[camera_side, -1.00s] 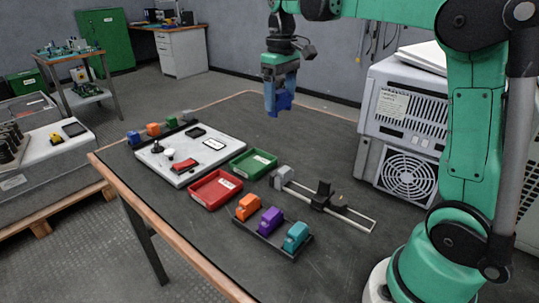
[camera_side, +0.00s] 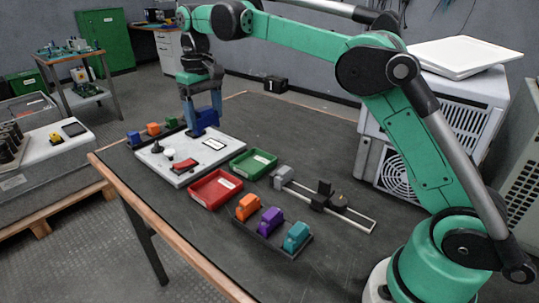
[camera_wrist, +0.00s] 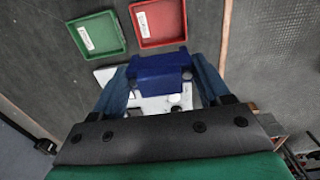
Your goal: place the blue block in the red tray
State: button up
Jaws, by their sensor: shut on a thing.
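My gripper (camera_side: 202,108) is shut on a blue block (camera_side: 206,119) and holds it above the back right part of the white panel. In the wrist view the blue block (camera_wrist: 160,70) sits between the two fingers of my gripper (camera_wrist: 161,80). The red tray (camera_side: 215,189) lies on the table in front of the panel, with a white label and no block in it. In the wrist view the red tray (camera_wrist: 158,42) is beyond the held block, at the top middle.
A green tray (camera_side: 253,164) lies right of the red one. Orange (camera_side: 247,207), purple (camera_side: 270,221) and teal (camera_side: 296,236) blocks stand in a front rack. A slide rail (camera_side: 350,215) lies to the right.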

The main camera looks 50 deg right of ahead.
notch_tip(320, 180, down, 16)
dwell(0.4)
jog(key=shift+f, duration=0.15)
jog(key=o, duration=1)
